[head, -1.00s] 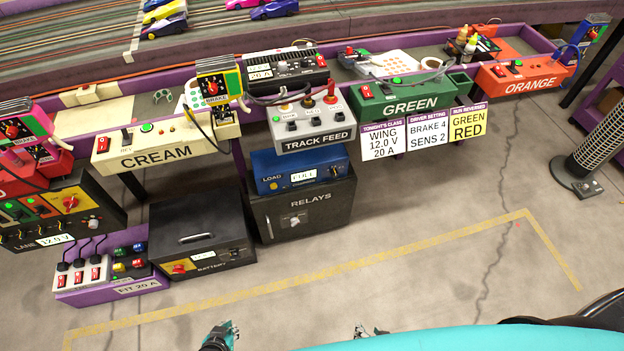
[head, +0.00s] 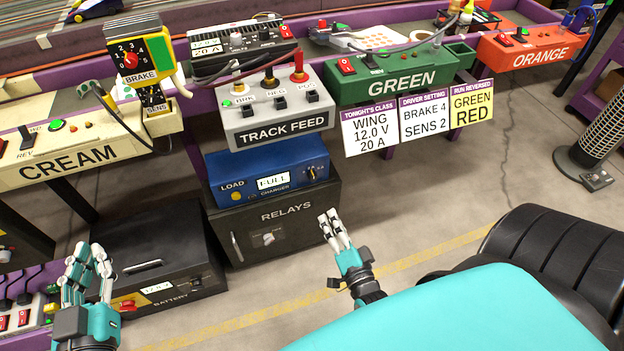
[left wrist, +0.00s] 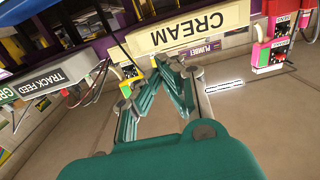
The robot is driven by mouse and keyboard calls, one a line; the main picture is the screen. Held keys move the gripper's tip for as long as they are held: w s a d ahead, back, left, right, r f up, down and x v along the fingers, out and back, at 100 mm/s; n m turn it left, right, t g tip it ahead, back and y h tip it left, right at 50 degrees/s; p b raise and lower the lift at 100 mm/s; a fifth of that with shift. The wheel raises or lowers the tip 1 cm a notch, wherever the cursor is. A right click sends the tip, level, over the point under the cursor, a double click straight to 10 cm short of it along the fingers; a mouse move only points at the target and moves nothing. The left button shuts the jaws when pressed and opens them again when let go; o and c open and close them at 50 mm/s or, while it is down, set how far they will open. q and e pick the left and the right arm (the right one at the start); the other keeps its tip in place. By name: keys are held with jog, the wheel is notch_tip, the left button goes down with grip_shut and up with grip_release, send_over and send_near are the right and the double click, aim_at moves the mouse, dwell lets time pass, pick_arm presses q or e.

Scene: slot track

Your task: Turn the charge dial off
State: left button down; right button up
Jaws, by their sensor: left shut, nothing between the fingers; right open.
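The blue charger (head: 262,165) sits on the relays box under the purple bench in the head view. Its display (head: 273,181) reads FULL. A small dark dial (head: 311,172) is on the right of its front; I cannot read its setting. My right gripper (head: 335,220) is open and empty, in front of the relays box and below right of the dial, apart from both. My left gripper (head: 86,262) is shut and empty in front of the battery box's left side. Its fingers also show in the left wrist view (left wrist: 165,75).
The relays box (head: 285,215) has its own knob. The black battery box (head: 165,245) with a red switch stands left of it. The track feed box (head: 270,115) overhangs the charger. Setting cards (head: 425,120) hang at right. Floor (head: 420,230) right of the relays box is clear.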

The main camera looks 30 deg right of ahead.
jog(key=b, duration=0.2)
send_near(314, 179)
jog(key=w, duration=0.3)
pick_arm(q)
jog(key=s+r+t+h+b, duration=0.1)
jog(key=s+r+t+h, duration=0.2)
jog(key=s+r+t, duration=0.2)
notch_tip(314, 179, up, 8)
jog(key=t, duration=0.3)
jog(key=shift+d+f+t+h, duration=0.2)
jog(key=shift+d+t+h, duration=0.1)
jog(key=shift+t, duration=0.1)
pick_arm(e)
jog(key=x, duration=0.6)
jog(key=shift+s+d, duration=0.1)
jog(key=shift+d, duration=0.25)
pick_arm(q)
jog(key=shift+s, duration=0.1)
pick_arm(e)
jog(key=shift+c, duration=0.3)
grip_shut()
